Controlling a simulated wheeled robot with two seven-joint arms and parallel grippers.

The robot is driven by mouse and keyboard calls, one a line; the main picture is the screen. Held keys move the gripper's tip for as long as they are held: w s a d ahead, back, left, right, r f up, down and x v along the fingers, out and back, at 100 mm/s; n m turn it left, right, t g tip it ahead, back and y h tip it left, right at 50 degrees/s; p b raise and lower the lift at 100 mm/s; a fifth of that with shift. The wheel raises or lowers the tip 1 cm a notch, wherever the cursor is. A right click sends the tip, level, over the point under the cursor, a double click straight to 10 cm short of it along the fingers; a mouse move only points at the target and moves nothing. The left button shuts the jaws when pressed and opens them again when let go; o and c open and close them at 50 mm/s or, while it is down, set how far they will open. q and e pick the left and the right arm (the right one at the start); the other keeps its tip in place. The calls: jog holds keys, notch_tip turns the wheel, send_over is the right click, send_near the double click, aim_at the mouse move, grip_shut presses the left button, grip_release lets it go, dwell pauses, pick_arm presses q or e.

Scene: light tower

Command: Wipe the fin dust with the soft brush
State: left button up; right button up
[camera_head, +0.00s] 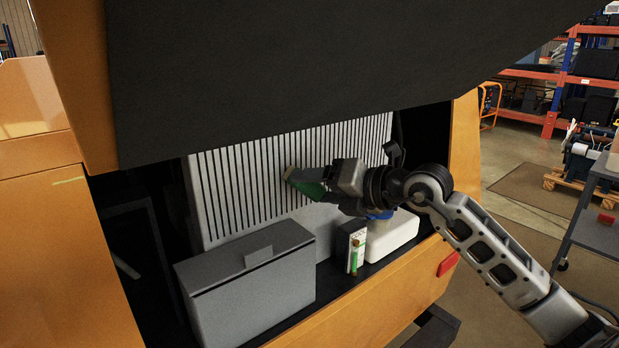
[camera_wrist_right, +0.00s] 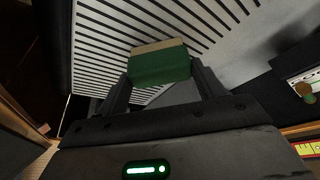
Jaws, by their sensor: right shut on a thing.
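The light grey finned panel (camera_head: 240,180) stands upright inside the open orange housing; its dark slots also fill the top of the right wrist view (camera_wrist_right: 100,40). My right gripper (camera_head: 325,186) is shut on the soft brush (camera_head: 305,184), which has a green body and a pale bristle edge. In the right wrist view the brush (camera_wrist_right: 158,66) sits between the fingers with its bristles toward the fins. It is at or very near the fins; I cannot tell whether it touches. No dust can be made out on the fins. My left gripper is not in view.
A grey lidded box (camera_head: 250,285) stands in front of the fins. A small white and green pack (camera_head: 356,250) and a white container (camera_head: 395,235) stand to its right. The dark raised cover (camera_head: 330,70) hangs over the opening. The orange housing edge (camera_head: 400,300) runs along the front.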

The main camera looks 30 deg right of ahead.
jog(key=d, duration=0.2)
jog(key=d+b, duration=0.1)
jog(key=shift+w+d, duration=0.25)
jog(key=shift+d, duration=0.05)
jog(key=shift+a+r+p, duration=0.1)
jog(key=shift+a+p, duration=0.75)
jog(key=shift+a, duration=0.95)
jog(key=shift+c, duration=0.2)
jog(key=shift+s+a+p, duration=0.1)
jog(key=shift+a+p, duration=0.7)
jog(key=shift+a, duration=0.95)
jog(key=shift+s, duration=0.1)
